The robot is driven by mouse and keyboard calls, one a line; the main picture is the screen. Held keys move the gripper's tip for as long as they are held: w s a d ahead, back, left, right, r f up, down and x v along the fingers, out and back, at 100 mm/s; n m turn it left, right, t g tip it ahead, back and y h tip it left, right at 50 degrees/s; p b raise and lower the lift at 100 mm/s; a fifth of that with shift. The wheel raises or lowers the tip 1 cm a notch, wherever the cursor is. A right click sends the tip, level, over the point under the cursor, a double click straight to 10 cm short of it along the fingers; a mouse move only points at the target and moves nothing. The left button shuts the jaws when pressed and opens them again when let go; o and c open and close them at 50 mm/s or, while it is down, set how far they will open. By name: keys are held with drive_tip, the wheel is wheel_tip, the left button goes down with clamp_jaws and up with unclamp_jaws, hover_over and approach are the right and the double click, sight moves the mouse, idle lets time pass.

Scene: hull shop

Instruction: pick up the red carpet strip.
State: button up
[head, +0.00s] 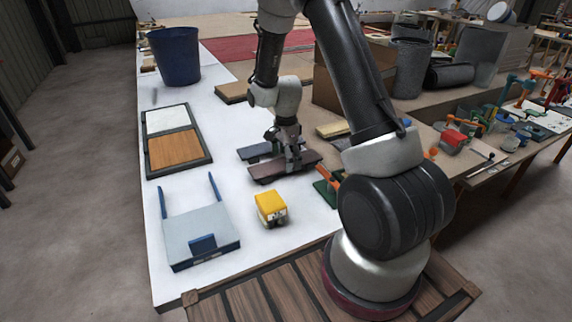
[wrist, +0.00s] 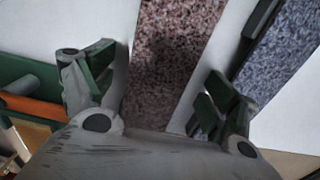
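The red carpet strip (head: 266,171) lies flat on the white table, brownish-red and speckled. In the wrist view the strip (wrist: 175,60) runs from the top edge down between the fingers. My gripper (head: 291,165) points down over its middle. In the wrist view my gripper (wrist: 158,92) is open, one finger on each side of the strip. White tabletop shows between the strip and each finger, so neither seems to touch it. My gripper body hides the strip's near end there.
A blue-grey carpet strip (head: 255,152) lies just behind; it also shows at right in the wrist view (wrist: 285,40). A yellow-topped block (head: 270,205) stands in front. A green-and-orange tool (head: 328,188) is close on the right. A blue bin (head: 174,56) stands far back.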

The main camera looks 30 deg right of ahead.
drive_tip(key=c, duration=1)
